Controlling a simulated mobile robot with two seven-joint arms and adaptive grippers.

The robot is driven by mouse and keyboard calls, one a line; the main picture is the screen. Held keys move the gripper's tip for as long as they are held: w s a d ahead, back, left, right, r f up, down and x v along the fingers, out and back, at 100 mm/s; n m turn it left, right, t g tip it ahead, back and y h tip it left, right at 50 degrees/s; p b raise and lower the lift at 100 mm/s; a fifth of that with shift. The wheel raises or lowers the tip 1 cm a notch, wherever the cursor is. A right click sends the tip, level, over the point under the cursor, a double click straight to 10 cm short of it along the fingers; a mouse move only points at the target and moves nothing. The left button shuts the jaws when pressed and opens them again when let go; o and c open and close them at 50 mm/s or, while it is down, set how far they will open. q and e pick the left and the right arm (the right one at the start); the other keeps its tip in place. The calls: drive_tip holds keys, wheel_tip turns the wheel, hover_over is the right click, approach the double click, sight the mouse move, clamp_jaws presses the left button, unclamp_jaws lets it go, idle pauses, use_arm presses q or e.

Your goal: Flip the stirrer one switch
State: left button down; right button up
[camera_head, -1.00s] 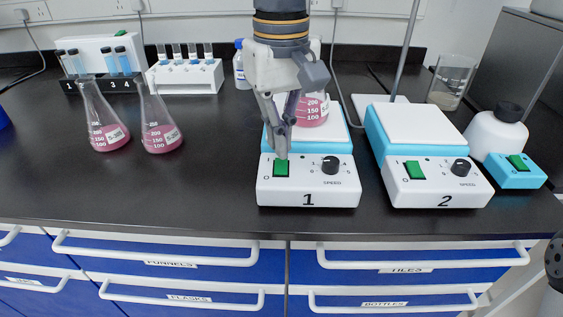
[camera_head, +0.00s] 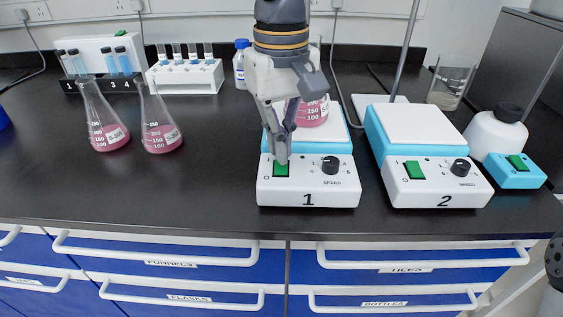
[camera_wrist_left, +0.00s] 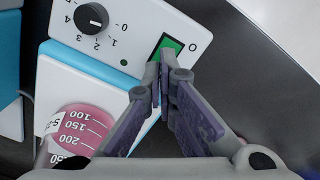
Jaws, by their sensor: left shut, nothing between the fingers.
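Stirrer one (camera_head: 309,190) is a white and blue box marked 1, with a green rocker switch (camera_head: 281,168) at the left of its front panel and a black speed knob (camera_head: 330,165) to the right. A flask with pink liquid (camera_head: 312,110) stands on its plate, partly behind my gripper. My left gripper (camera_head: 281,158) is shut and empty, pointing down with its tips at the upper part of the switch. In the left wrist view the fingertips (camera_wrist_left: 162,75) overlap the near edge of the green switch (camera_wrist_left: 168,46). Whether they touch it is hard to tell.
Stirrer two (camera_head: 436,185) stands to the right, with a white bottle (camera_head: 493,137) and a small blue device (camera_head: 515,172) beyond it. Two flasks with pink liquid (camera_head: 104,132) (camera_head: 160,136) stand to the left. The bench between them and stirrer one is clear.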

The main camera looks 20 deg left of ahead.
use_arm(q)
drive_tip(key=shift+f, duration=0.65)
wheel_tip(320, 180, up, 5)
drive_tip(key=p, duration=0.2)
drive_tip(key=shift+r+p, duration=0.15)
drive_tip(key=shift+p, duration=0.2)
drive_tip(key=shift+r+p, duration=0.3)
drive_tip(key=shift+r, duration=0.65)
drive_tip(key=shift+f, duration=0.1)
use_arm(e)
drive_tip(key=shift+t, duration=0.8)
drive_tip(key=w+r, duration=0.4)
